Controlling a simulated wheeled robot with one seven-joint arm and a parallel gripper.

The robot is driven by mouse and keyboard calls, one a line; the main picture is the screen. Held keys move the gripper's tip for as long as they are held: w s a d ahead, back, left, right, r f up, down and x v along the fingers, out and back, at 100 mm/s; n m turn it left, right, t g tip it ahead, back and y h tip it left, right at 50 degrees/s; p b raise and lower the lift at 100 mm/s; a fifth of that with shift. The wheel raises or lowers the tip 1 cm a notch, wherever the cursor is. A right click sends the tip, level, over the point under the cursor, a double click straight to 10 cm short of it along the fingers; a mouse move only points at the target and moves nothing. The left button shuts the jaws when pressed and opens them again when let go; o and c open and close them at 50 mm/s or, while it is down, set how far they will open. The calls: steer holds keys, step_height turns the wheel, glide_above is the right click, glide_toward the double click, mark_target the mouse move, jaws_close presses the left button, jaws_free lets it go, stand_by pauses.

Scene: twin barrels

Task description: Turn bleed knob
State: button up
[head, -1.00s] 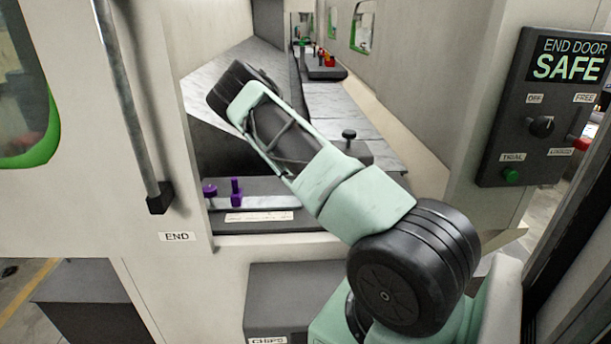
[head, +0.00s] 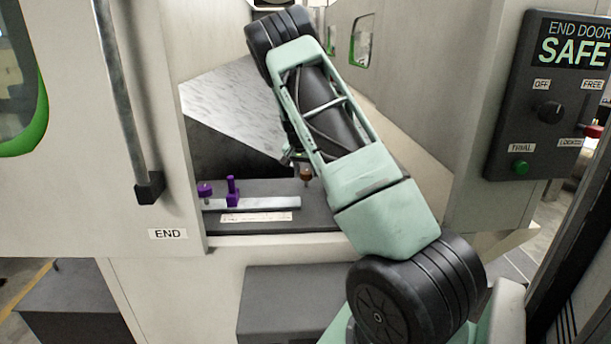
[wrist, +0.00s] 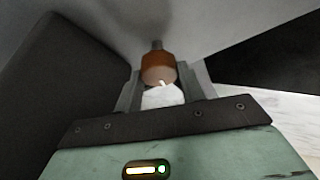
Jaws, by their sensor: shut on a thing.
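An orange-brown knob (wrist: 158,68) on a dark stem shows in the wrist view, with a small white mark on its end. My gripper (wrist: 163,82) has its two fingers on either side of this knob and is shut on it. A white piece (wrist: 163,97) shows between the fingers nearer the palm; I cannot tell what it is. In the head view the brown knob (head: 306,174) stands on the dark ledge beside my forearm's lower edge. There my forearm hides most of my gripper.
Purple clamp-like parts (head: 232,190) stand on a pale bar at the left of the ledge (head: 320,215). The opening has a door with a vertical handle (head: 127,100) at left and a control panel (head: 545,110) reading "END DOOR SAFE" at right.

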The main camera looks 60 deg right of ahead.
steer(key=shift+d+r+n+t+b, duration=0.1)
steer(key=shift+n+t+b, duration=0.25)
steer(key=shift+n, duration=0.35)
steer(key=o, duration=1)
steer(key=shift+c, duration=0.2)
steer(key=b+v, duration=0.2)
steer(key=v, duration=1.5)
steer(key=shift+r, duration=0.2)
steer(key=shift+w, duration=0.1)
